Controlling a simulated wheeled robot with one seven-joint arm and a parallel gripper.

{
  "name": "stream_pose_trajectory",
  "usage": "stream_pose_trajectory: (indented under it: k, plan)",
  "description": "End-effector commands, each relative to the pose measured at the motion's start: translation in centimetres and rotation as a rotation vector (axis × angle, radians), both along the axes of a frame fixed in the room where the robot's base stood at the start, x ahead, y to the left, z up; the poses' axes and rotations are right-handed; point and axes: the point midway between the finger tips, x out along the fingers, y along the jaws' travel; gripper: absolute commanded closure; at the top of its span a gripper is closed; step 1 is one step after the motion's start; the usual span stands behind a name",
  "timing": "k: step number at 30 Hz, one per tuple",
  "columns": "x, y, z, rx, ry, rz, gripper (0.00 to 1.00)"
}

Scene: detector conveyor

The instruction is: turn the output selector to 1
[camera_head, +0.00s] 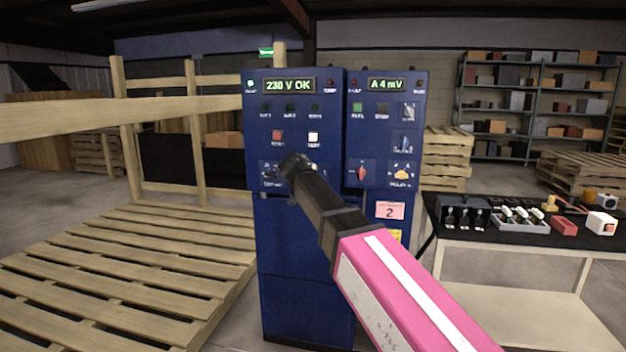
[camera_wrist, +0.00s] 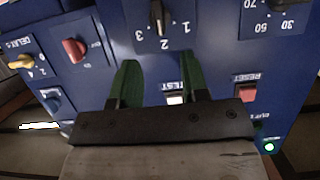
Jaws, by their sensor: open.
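The output selector (camera_wrist: 158,14) is a dark knob on the blue panel, with 1, 2 and 3 printed around it, at the top of the upside-down wrist view. Its pointer appears to face the 2. In the head view my arm hides it. My gripper (camera_wrist: 158,56) is open and empty, its two green fingers apart. The fingertips lie short of the knob in the picture, on either side of the white TEST button (camera_wrist: 176,99). In the head view my gripper (camera_head: 290,163) is in front of the left cabinet's lower controls; its fingers are hard to make out.
A red knob (camera_wrist: 75,48), a yellow knob (camera_wrist: 22,62) and the red RESET button (camera_wrist: 247,93) are nearby. A wooden pallet (camera_head: 130,260) and rails (camera_head: 100,112) stand left. A black-topped table (camera_head: 480,232) with parts stands right.

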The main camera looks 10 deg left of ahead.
Motion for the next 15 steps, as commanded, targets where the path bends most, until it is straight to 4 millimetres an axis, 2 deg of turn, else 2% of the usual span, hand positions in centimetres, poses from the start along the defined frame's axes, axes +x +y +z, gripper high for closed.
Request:
stream_pose_trajectory:
  k: [9,15]
  plan:
    - [5.2,-0.1,-2.1,-0.001,0.002,-0.001,0.58]
    - [7.9,-0.3,-3.3,-0.001,0.003,-0.001,0.58]
